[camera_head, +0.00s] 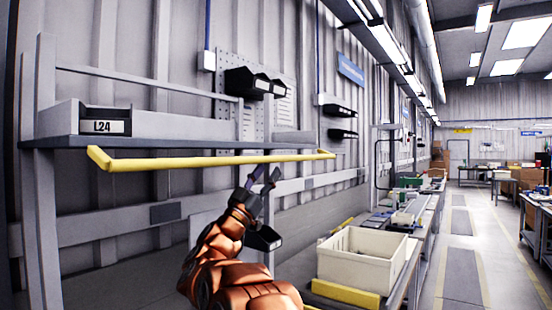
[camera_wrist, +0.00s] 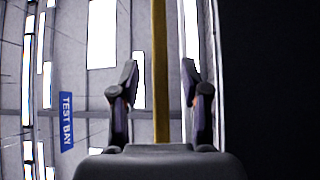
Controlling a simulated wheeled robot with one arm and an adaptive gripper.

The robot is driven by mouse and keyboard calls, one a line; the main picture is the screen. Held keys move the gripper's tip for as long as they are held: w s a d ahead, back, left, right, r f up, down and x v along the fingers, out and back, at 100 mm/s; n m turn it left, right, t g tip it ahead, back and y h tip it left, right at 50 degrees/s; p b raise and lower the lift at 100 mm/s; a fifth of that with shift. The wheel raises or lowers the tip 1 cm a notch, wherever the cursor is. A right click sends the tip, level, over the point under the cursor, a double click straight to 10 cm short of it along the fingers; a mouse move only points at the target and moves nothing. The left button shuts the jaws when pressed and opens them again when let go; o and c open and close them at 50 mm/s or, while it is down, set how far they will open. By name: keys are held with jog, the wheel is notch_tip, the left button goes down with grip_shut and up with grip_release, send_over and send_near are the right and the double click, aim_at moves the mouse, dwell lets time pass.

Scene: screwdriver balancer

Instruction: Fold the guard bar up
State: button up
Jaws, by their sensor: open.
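The yellow guard bar (camera_head: 200,161) runs along the front of the grey shelf (camera_head: 75,142), with a short bent arm at each end. It lies about level with the shelf board, slightly below its edge at the left. My gripper (camera_head: 265,176) is just below the bar, right of its middle, fingers pointing up. In the wrist view the bar (camera_wrist: 160,40) passes upright between the two open fingers (camera_wrist: 160,85), with a gap on each side. I cannot tell how far the bar is from the palm. No grip on it shows.
A cream crate (camera_head: 365,262) stands on the bench at the lower right. Black wall bins (camera_head: 250,82) hang behind the shelf. The aisle at the right is clear.

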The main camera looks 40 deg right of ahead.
aim_at(276, 160)
jog(key=p+x, duration=0.1)
jog(key=x, duration=0.4)
jog(key=shift+d+r, duration=0.2)
jog(key=shift+r, duration=0.05)
jog(key=shift+t, duration=0.3)
jog(key=shift+f, duration=0.1)
grip_shut()
